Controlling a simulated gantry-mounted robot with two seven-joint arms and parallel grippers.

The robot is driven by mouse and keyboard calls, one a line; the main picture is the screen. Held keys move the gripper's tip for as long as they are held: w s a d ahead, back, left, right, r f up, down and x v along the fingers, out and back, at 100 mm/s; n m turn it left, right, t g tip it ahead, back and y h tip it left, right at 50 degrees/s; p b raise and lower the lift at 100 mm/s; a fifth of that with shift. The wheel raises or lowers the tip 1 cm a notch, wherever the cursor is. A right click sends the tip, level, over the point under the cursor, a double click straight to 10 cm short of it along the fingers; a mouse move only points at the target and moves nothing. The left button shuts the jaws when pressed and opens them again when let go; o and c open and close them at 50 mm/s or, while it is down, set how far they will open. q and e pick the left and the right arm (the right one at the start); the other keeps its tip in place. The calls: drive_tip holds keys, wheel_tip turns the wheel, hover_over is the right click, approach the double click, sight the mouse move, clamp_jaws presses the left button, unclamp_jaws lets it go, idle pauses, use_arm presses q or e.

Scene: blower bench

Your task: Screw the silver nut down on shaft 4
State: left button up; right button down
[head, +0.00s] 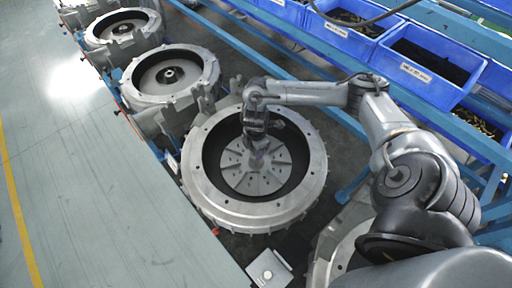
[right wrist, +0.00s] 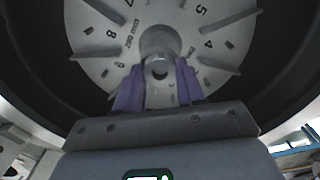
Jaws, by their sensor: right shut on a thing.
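My right gripper (head: 258,152) reaches down into the middle blower housing (head: 312,185), over the centre of a pale finned disc (head: 238,180). In the right wrist view its two purple fingers (right wrist: 158,82) are closed on either side of a silver round piece (right wrist: 159,45) at the disc's hub, which I take to be the silver nut on the shaft. The fingers hide its sides, so I cannot tell nut from shaft end clearly or see how far down it sits. A dark hole shows in its near end. My left gripper is not in view.
Two more housings, (head: 170,75) and (head: 122,28), stand in a row toward the upper left. Blue bins (head: 430,65) line the rack at the upper right. A small pale box (head: 268,270) lies near the bottom. The grey-green floor at left is clear.

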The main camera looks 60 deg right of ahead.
drive_tip(key=m, duration=0.4)
drive_tip(key=shift+m, duration=0.4)
drive_tip(key=m, duration=1.7)
drive_tip(key=shift+m, duration=0.4)
drive_tip(key=c, duration=1)
unclamp_jaws()
drive_tip(key=shift+n, duration=0.3)
